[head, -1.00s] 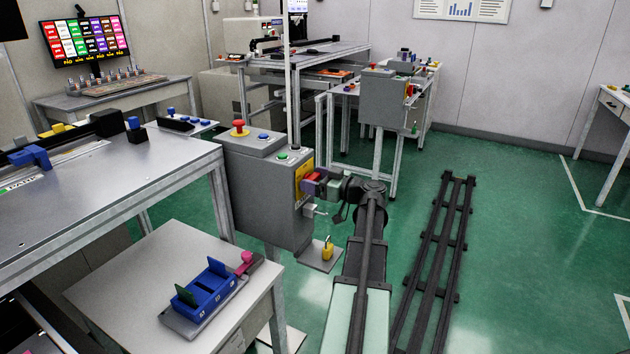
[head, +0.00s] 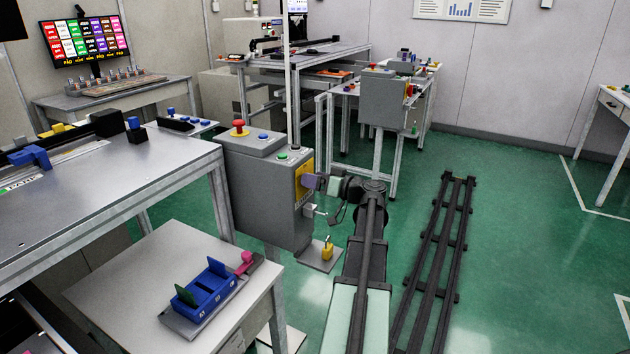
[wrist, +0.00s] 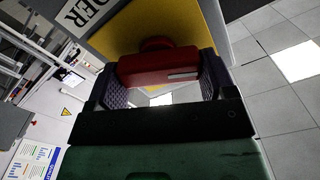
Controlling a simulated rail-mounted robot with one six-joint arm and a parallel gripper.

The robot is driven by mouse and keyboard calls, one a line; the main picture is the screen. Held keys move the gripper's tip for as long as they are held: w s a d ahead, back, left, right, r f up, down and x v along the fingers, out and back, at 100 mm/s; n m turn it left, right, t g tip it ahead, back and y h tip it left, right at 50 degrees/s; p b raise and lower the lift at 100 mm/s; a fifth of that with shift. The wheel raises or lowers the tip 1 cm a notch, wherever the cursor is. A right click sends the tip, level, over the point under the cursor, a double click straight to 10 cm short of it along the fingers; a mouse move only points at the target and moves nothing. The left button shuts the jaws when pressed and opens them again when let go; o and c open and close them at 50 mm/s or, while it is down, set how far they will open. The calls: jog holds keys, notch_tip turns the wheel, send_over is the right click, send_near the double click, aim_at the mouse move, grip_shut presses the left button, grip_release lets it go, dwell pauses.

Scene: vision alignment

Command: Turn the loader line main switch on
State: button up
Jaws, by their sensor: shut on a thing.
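The main switch has a red handle (wrist: 160,65) on a yellow plate (wrist: 130,35), beside a white label ending in "DER". In the head view the yellow plate (head: 304,180) is on the side of a grey control box (head: 268,195). My gripper (head: 313,181) is at this plate. In the wrist view my gripper (wrist: 160,80) has one finger on each side of the red handle and is shut on it. A white line marks the handle's face. In the head view the handle is hidden by my gripper, and its on and off marks cannot be read.
A red mushroom button (head: 239,127) and blue buttons sit on top of the box. A yellow padlock (head: 327,251) stands on a small shelf below the plate. A table with a blue fixture (head: 206,289) is at front left.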

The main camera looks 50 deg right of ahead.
jog(key=m, duration=0.6)
jog(key=shift+d+f+m, duration=0.15)
jog(key=shift+m, duration=0.15)
jog(key=m, duration=0.6)
jog(key=shift+f+m+b, duration=0.15)
jog(key=shift+m+b, duration=0.15)
jog(key=o, duration=0.9)
jog(key=s, duration=0.3)
jog(key=s+d, duration=0.1)
jog(key=s, duration=0.6)
jog(key=shift+s+d, duration=0.25)
jog(key=shift+s, duration=0.1)
